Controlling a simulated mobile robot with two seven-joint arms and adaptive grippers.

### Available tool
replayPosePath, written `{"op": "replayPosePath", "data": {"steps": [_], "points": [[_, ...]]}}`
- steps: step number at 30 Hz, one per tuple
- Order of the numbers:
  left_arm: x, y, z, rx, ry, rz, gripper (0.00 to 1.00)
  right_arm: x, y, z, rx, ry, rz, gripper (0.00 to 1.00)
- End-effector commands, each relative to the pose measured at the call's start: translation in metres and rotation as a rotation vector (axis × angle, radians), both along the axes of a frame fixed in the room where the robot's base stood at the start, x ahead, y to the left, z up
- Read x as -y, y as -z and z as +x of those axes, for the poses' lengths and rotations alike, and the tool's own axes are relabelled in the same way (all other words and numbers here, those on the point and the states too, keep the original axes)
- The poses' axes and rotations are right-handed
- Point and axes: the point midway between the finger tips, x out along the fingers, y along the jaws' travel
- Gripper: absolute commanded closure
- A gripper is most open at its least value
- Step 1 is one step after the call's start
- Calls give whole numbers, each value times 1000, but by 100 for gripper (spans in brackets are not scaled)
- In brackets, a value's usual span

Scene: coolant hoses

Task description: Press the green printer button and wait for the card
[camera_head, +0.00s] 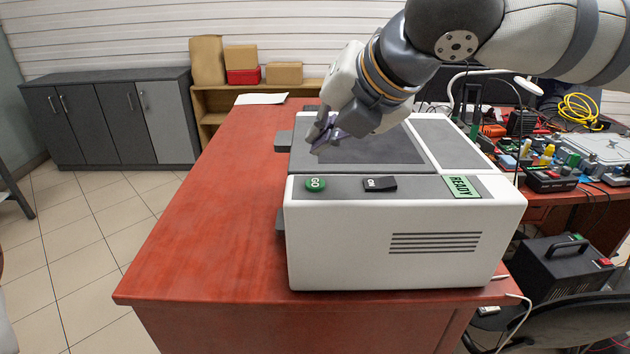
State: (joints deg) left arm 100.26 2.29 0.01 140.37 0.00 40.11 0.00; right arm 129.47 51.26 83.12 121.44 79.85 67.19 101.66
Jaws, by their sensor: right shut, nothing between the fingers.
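The white printer (350,245) stands on the red desk in the head view. Its round green button (316,184), marked GO, is at the left of the dark front panel. A black switch (380,184) is beside it, and a green READY label (461,187) is at the right. My right gripper (316,146) is shut and empty, above the printer's left side and a little behind the green button in the picture, apart from it. No card shows on or beside the printer. My left gripper is not in view.
The red desk (190,240) is bare left of the printer; a white sheet (261,99) lies at its far end. A cluttered bench with a grey case (598,150) is at right. A black box (565,268) and a chair are below it.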

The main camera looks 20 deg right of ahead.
Motion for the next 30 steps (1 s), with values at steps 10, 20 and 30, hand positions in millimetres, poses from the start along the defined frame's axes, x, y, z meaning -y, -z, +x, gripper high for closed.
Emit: {"op": "replayPosePath", "data": {"steps": [10, 20, 30], "points": [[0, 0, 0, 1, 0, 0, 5, 0, 31, 0, 1, -1, 1, 100], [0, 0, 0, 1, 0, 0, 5, 0, 33, 0, 1, -2, 1, 100], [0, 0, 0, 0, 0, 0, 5, 0, 32, 0, 1, -2, 1, 100]]}}
